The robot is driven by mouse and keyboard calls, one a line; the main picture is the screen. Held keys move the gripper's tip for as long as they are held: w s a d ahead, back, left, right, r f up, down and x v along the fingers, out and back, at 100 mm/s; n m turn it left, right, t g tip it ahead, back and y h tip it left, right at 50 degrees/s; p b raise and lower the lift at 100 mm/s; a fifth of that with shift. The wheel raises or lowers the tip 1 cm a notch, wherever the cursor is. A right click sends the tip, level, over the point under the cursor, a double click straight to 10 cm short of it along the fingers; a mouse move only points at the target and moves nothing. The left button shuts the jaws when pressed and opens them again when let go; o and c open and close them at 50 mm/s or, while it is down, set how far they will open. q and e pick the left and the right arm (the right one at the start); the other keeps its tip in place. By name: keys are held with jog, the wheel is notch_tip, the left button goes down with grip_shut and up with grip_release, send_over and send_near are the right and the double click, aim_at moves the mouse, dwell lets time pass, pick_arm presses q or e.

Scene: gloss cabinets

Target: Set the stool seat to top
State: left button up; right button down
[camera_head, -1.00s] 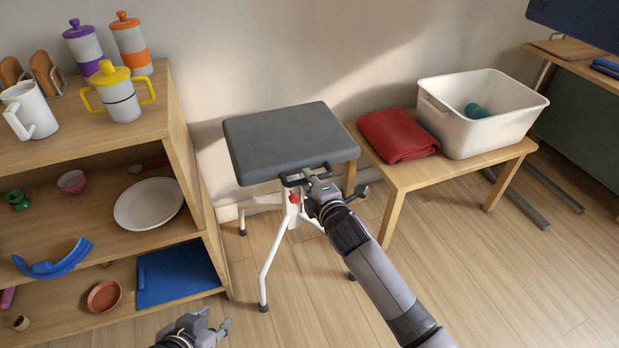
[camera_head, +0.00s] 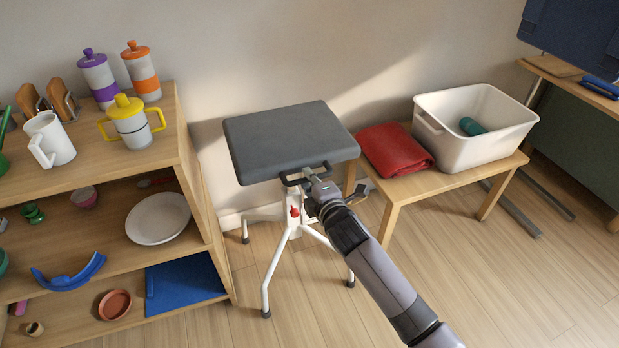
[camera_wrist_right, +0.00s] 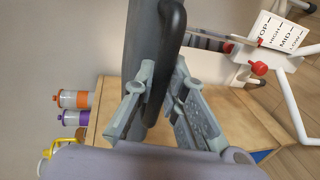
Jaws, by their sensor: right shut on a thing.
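The stool has a grey padded seat (camera_head: 290,142) on a white column with splayed white legs (camera_head: 272,270). A dark handle (camera_head: 292,181) sits at the seat's front edge. My right gripper (camera_head: 313,181) is shut on this handle; in the right wrist view its fingers (camera_wrist_right: 155,90) close around the dark bar (camera_wrist_right: 172,35). A red knob (camera_head: 294,211) is on the column below the seat. In the right wrist view, the white scale plate (camera_wrist_right: 277,37) reads TOP, HIGH, MID, LOW; I cannot tell which mark the seat stands at. My left gripper is out of view.
A wooden shelf (camera_head: 190,190) with cups and dishes stands close on the left. A low wooden bench (camera_head: 455,180) with a red cloth (camera_head: 395,149) and a white bin (camera_head: 470,145) is on the right. The floor in front is clear.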

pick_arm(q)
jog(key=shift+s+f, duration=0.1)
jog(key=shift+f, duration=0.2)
pick_arm(e)
jog(key=shift+w+r, duration=0.1)
jog(key=shift+r, duration=0.35)
jog(key=c, duration=1.8)
grip_release()
jog(key=shift+o, duration=1)
jog(key=shift+f, duration=0.1)
jog(key=shift+f, duration=0.1)
jog(key=v, duration=1.2)
